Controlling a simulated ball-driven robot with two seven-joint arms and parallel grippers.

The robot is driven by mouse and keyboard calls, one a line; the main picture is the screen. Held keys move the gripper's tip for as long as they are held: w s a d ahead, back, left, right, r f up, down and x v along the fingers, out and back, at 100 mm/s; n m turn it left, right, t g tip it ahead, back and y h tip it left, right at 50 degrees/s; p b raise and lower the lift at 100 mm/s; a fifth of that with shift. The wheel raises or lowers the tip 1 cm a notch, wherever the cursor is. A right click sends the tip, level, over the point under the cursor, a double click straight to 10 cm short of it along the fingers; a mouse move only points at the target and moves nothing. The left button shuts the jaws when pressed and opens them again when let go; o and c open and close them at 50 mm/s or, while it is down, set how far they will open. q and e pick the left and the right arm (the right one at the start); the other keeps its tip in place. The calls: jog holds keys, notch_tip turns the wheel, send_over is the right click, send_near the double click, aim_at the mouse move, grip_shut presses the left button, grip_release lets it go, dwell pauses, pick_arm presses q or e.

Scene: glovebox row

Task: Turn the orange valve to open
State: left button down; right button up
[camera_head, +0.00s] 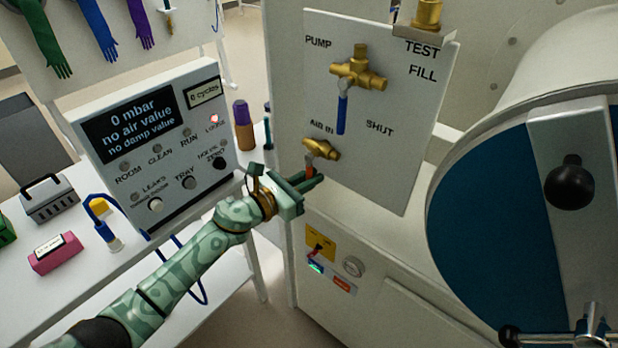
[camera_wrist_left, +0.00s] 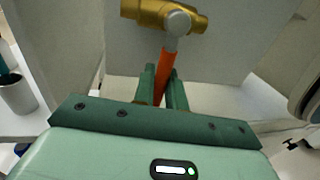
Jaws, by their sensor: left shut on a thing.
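The orange valve handle (camera_wrist_left: 165,72) hangs down from a brass valve body (camera_wrist_left: 160,14) in the left wrist view. In the head view the same brass valve (camera_head: 322,150) sits on the white panel near the "AIR IN" label, with a bit of orange handle (camera_head: 310,171) showing below it. My left gripper (camera_head: 308,182) is shut on the orange handle, with one green finger on each side of it in the wrist view (camera_wrist_left: 164,88). The lower end of the handle is partly hidden by the fingers. My right gripper is not in view.
A second brass valve (camera_head: 359,74) with a blue handle (camera_head: 342,112) pointing down is above on the panel (camera_head: 395,170). A display box (camera_head: 150,135) reading "0 mbar" stands left. A large round blue door (camera_head: 490,210) is at the right.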

pick_arm(q)
jog(key=shift+d, duration=0.1)
jog(key=n, duration=0.1)
jog(key=s+d+n, duration=0.1)
jog(key=n, duration=0.2)
jog(key=shift+s+d+r+n+t, duration=0.2)
jog(key=shift+d+n+t, duration=0.1)
jog(key=shift+d+t, duration=0.1)
jog(key=d+r+n+t+p, duration=0.1)
jog(key=n, duration=0.2)
jog(key=s+r+n, duration=0.1)
jog(key=n, duration=0.3)
jog(key=s+d+r+n+t+p, duration=0.1)
jog(key=r+n, duration=0.1)
jog(key=n, duration=0.2)
jog(key=shift+d+t+p, duration=0.3)
jog(key=shift+d+p, duration=0.05)
jog(key=shift+r+n+t+y+p, duration=0.15)
jog(key=shift+r+n+y+p, duration=0.15)
jog(key=shift+n, duration=0.45)
jog(key=shift+r+n+t+y+p, duration=0.1)
jog(key=shift+r+n+y+p, duration=0.2)
jog(key=shift+n, duration=0.5)
jog(key=shift+r+n+t+y+p, duration=0.15)
jog(key=shift+n+p, duration=0.2)
jog(key=shift+n, duration=0.4)
jog(key=c, duration=1.5)
grip_release()
